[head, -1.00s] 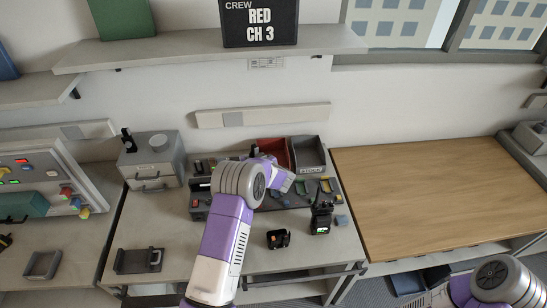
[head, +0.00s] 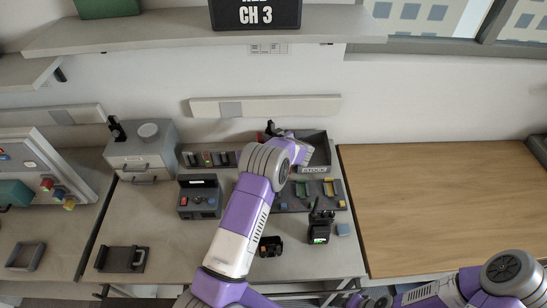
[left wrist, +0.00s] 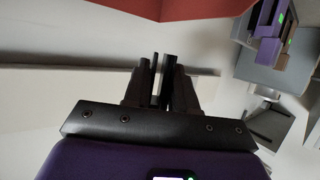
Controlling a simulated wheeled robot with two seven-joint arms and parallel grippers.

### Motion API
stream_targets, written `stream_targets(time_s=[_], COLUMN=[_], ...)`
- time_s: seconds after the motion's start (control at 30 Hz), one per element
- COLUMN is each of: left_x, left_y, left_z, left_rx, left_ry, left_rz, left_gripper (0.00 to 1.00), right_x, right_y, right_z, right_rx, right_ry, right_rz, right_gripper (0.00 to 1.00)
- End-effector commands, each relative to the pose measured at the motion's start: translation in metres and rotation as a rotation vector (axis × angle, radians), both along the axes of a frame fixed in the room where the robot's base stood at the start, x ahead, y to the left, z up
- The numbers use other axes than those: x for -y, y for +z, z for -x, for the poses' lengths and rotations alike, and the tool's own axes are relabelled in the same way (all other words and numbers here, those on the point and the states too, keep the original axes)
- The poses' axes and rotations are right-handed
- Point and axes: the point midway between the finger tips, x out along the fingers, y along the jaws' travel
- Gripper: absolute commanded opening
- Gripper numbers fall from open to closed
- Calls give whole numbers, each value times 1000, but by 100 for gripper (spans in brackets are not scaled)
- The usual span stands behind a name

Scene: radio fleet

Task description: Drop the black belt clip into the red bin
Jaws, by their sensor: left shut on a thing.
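In the left wrist view, my left gripper (left wrist: 160,78) is shut on a narrow black piece, the belt clip (left wrist: 168,72), which shows as a dark strip between the fingers. The red bin (left wrist: 185,9) shows as a red surface along the top of that view, apart from the fingertips in the picture. In the head view, my left arm reaches over the back of the workbench and covers most of the red bin and the gripper.
A dark grey stock bin (head: 314,169) stands right of my left wrist. A grey drawer box (head: 141,155) stands at left. The wooden table (head: 450,205) at right is clear.

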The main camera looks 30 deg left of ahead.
Motion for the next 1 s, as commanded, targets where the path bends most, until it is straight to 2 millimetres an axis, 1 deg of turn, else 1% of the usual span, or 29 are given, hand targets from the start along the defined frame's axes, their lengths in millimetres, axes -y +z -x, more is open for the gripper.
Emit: stream_targets(time_s=[0.03,0.17,0.27,0.47,0.5,0.57,0.6,0.7,1.0], left_x=[0,0,0,0,0,0,0,0,2], left_y=[-11,-22,-25,-23,-23,-23,-23,-23,-23], left_z=[0,0,0,0,0,0,0,0,1], left_rx=[-1,-1,-1,0,0,-1,-1,-1,0], left_ry=[0,0,0,0,0,0,0,0,-1], left_rz=[0,0,0,-1,-1,0,0,0,0], left_gripper=[0,0,0,0,28,37,43,56,56], right_x=[0,0,0,0,0,0,0,0,0], right_y=[-10,-18,-20,-18,-18,-18,-18,-18,-18], right_z=[0,0,0,0,0,0,0,0,0], right_rx=[0,0,0,0,0,0,0,0,0], right_ry=[0,0,0,0,0,0,0,0,0], right_rz=[0,0,0,0,0,0,0,0,0], right_gripper=[52,52,52,52,52,52,52,52,52])
